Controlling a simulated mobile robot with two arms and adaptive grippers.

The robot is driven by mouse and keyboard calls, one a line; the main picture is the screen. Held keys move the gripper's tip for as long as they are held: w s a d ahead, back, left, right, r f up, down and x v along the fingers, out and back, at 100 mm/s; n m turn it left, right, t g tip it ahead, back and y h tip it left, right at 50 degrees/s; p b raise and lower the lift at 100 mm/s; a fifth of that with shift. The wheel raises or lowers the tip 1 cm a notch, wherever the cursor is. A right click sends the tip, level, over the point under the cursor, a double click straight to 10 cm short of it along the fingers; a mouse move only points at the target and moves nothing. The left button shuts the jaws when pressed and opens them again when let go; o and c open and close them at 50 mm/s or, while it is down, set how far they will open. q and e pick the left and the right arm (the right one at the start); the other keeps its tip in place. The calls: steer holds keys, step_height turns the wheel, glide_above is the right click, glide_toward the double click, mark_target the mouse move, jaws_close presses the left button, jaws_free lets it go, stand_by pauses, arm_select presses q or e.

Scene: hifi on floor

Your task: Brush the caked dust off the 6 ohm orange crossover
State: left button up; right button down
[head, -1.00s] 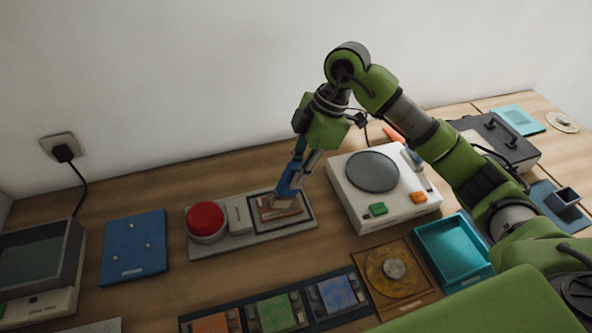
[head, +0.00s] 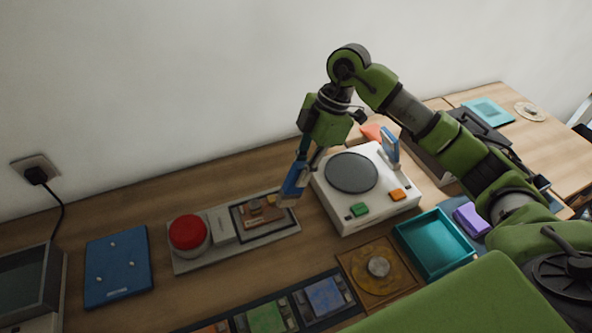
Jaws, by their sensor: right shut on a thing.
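My right gripper (head: 303,162) is shut on a blue-handled brush (head: 292,186), with its pale end pointing down. The brush is at the right end of a grey fixture (head: 190,264), beside its dark-framed recess. A brown board (head: 262,214) with small parts lies in that recess. An orange crossover (head: 214,328) is at the bottom edge, mostly cut off, in a dark tray with a green one (head: 266,317) and a blue one (head: 325,297). No ohm label is readable, and I cannot tell how much dust is on each. My left gripper is not in view.
A red button (head: 189,232) is on the fixture. A white turntable-like unit (head: 330,212) stands right of the brush. A teal tray (head: 432,252), a purple block (head: 470,219), a rusty disc plate (head: 380,275) and a blue panel (head: 118,262) lie around.

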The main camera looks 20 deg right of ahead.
steer(key=shift+a+r+p, duration=0.2)
steer(key=shift+a+p, duration=0.4)
steer(key=shift+a, duration=0.75)
steer(key=shift+a+r+p, duration=0.15)
steer(key=shift+a+p, duration=0.45)
steer(key=shift+a, duration=1.35)
steer(key=shift+d, duration=0.1)
step_height(320, 180, up, 6)
steer(key=p, duration=0.5)
steer(key=shift+p, duration=0.3)
step_height(320, 180, up, 3)
steer(key=shift+p, duration=1.1)
steer(key=shift+f, duration=0.2)
